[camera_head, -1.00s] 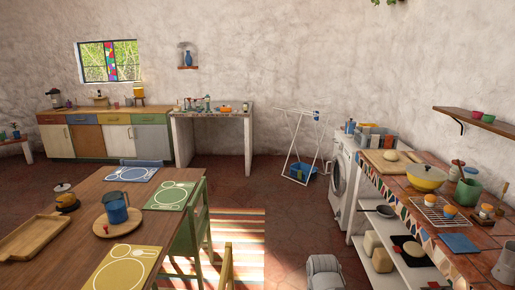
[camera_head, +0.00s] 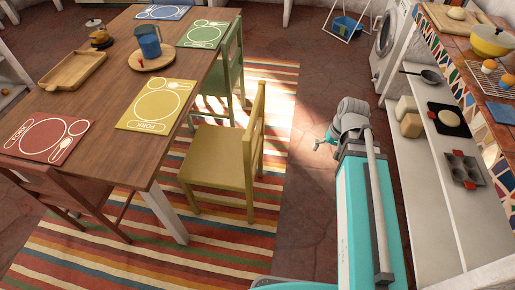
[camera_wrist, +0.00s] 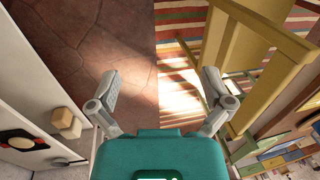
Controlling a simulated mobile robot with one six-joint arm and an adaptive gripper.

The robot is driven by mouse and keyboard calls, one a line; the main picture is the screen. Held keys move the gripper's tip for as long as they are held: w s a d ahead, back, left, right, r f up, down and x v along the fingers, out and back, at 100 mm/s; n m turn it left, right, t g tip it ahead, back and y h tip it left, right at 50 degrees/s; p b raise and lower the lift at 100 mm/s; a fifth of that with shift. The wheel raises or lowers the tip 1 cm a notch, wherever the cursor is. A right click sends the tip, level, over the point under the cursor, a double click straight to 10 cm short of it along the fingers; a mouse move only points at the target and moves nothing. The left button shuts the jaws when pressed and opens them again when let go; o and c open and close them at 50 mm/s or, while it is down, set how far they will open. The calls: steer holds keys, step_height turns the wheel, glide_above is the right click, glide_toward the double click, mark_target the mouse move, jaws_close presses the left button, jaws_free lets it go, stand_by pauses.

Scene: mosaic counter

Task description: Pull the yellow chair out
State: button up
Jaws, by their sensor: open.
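The yellow chair (camera_head: 224,152) stands upright on the striped rug at the table's right side, in front of the yellow placemat. Its backrest faces right and its seat reaches toward the table edge. In the wrist view the yellow chair (camera_wrist: 252,62) fills the upper right, its back close to the right finger. My gripper (camera_wrist: 163,95) is open with nothing between its fingers. In the head view my arm stands to the right of the chair, over bare floor, and the gripper's fingertips are hard to make out there.
The wooden table (camera_head: 95,100) is left of the chair. A green chair (camera_head: 228,70) stands behind it and a red chair (camera_head: 70,195) at the near left. A white shelf unit (camera_head: 428,190) bounds the right. Tiled floor (camera_head: 310,190) lies open between rug and shelf.

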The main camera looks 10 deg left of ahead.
mark_target(255, 142)
steer(key=w+a+f+y+b, duration=0.4)
steer(key=w+f+b, duration=0.3)
steer(key=b, duration=0.8)
steer(key=w+a+f+y+b, duration=0.3)
steer(key=w+f+y+b, duration=0.3)
steer(key=f+b, duration=0.6)
steer(key=w+a+f+y+b, duration=0.4)
steer(key=w+f+b, duration=0.5)
steer(key=b, duration=0.9)
steer(key=shift+w+a+f+y+b, duration=0.3)
steer(key=shift+w+a+f+y, duration=0.05)
steer(key=shift+y, duration=0.55)
steer(key=shift+a, duration=0.1)
steer(key=a, duration=1.6)
steer(key=shift+w, duration=0.2)
steer(key=c, duration=1.3)
steer(key=shift+o, duration=0.2)
steer(key=shift+r, duration=0.1)
steer(key=shift+r+p, duration=0.25)
steer(key=shift+p, duration=0.2)
